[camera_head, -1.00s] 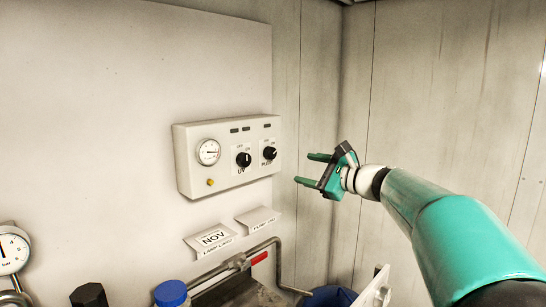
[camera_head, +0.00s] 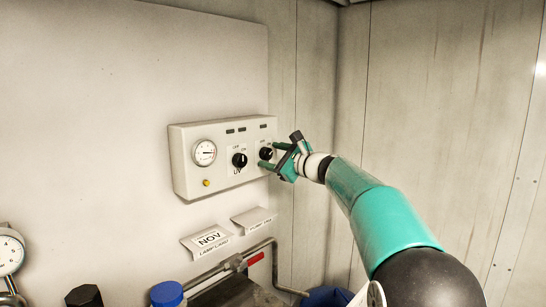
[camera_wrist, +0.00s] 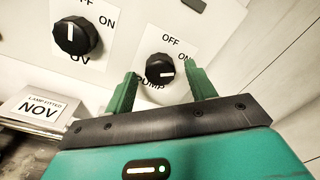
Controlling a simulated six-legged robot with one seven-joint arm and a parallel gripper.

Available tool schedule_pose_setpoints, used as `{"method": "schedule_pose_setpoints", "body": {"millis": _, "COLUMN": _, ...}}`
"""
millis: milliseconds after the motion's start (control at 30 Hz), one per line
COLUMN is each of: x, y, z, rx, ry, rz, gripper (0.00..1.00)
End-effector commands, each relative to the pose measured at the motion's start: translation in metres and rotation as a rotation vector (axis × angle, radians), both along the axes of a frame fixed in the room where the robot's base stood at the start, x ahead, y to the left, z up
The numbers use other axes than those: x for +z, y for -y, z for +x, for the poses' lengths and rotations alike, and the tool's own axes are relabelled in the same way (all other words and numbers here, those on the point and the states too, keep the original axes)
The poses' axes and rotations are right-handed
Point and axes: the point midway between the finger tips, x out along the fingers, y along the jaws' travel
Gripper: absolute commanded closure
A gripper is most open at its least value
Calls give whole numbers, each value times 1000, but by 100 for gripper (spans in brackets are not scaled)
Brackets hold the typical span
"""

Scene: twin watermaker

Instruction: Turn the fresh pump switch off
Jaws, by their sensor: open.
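The pump switch is a round black knob (camera_head: 266,153) at the right end of a white control box. In the wrist view the pump knob (camera_wrist: 159,68) sits on a white label reading OFF, ON and PUMP. Its white pointer mark points right, on the ON side. My gripper (camera_head: 270,156) is at the box's right end, in front of this knob. In the wrist view the open green fingers (camera_wrist: 163,78) stand to the left and right of the knob, with gaps to it. Whether the tips reach the knob's depth is unclear.
A similar black UV knob (camera_head: 239,160) is close on the left, its pointer upward in the wrist view. The box (camera_head: 188,180) also has a gauge (camera_head: 204,153). Two cards (camera_head: 208,242) and pipework are below. The wall to the right is clear.

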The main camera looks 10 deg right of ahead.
Motion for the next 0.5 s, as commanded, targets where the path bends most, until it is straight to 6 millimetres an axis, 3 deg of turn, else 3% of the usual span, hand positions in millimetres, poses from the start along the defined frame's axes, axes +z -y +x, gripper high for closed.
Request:
{"method": "schedule_pose_setpoints", "body": {"millis": 300, "x": 0, "y": -2, "z": 3, "rx": 0, "ry": 1, "rz": -1, "gripper": 45}}
{"method": "schedule_pose_setpoints", "body": {"millis": 500, "x": 0, "y": -2, "z": 3, "rx": 0, "ry": 1, "rz": -1, "gripper": 84}}
